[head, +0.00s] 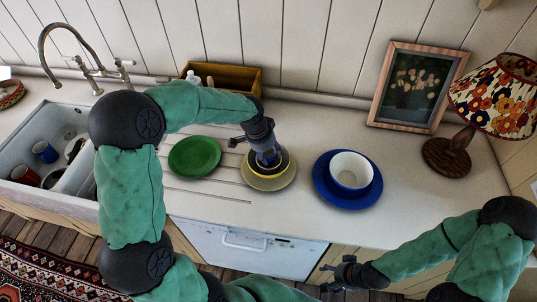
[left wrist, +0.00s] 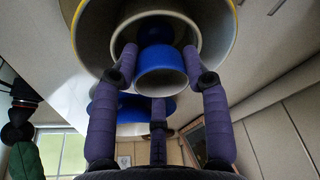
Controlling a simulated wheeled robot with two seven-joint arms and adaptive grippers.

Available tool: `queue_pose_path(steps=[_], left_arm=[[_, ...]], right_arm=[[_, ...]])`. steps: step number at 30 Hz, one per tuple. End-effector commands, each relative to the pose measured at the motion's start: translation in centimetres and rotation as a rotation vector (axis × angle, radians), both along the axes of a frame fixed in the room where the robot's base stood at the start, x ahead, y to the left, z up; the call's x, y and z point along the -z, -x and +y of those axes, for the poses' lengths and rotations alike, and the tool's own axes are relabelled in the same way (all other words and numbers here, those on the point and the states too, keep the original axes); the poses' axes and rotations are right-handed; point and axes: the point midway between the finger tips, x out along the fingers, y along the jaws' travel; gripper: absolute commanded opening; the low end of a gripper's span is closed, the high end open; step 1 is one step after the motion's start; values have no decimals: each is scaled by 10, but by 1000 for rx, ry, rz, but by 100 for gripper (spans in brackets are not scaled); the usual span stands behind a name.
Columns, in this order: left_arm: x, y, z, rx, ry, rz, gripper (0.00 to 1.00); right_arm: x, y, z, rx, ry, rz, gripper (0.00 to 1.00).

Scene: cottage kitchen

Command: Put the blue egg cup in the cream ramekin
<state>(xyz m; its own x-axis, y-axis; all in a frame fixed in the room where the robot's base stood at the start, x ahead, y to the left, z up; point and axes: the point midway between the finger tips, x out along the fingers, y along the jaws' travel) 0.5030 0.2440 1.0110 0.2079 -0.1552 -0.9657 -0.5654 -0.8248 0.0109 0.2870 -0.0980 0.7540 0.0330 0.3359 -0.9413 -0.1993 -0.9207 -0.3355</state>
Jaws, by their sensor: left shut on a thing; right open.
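The blue egg cup (left wrist: 160,66) is between the fingers of my left gripper (left wrist: 158,52), which is shut on it. In the left wrist view, the pale rim of the cream ramekin (left wrist: 185,27) surrounds the egg cup's far part. I cannot tell whether the cup touches the ramekin's floor. The ramekin sits within a yellow-rimmed bowl (left wrist: 232,22). In the head view my left gripper (head: 268,152) points down over this stack, largely hiding the ramekin. My right gripper (head: 338,276) is open and empty near the counter's front, at lower right.
A wooden box (head: 235,78), picture frame (head: 416,87) and lamp (head: 495,98) stand behind. The sink (head: 62,132) is at left.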

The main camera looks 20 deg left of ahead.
Motion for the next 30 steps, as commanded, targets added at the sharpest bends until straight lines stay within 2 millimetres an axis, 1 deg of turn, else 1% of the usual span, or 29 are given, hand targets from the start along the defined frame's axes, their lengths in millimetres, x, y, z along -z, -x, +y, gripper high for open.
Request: queue_pose_path(steps=[1, 2, 9, 17, 18, 19, 27, 30], left_arm=[[5, 0, 0, -1, 0, -1, 13], [7, 0, 0, -1, -1, -2, 13], [6, 0, 0, -1, 0, -3, 13], [13, 0, 0, -1, 0, -3, 13], [13, 0, 0, -1, 0, -3, 52], [13, 0, 0, -1, 0, -3, 56], [12, 0, 0, -1, 0, -3, 56], [9, 0, 0, -1, 0, -3, 56]], right_arm=[[2, 0, 0, 0, 0, 0, 69], [2, 0, 0, 0, 0, 0, 69], [1, 0, 0, 0, 0, 0, 69], [6, 0, 0, 0, 0, 0, 69], [6, 0, 0, 0, 0, 0, 69], [6, 0, 0, 0, 0, 0, 69], [5, 0, 0, 0, 0, 0, 69], [3, 0, 0, 0, 0, 0, 69]])
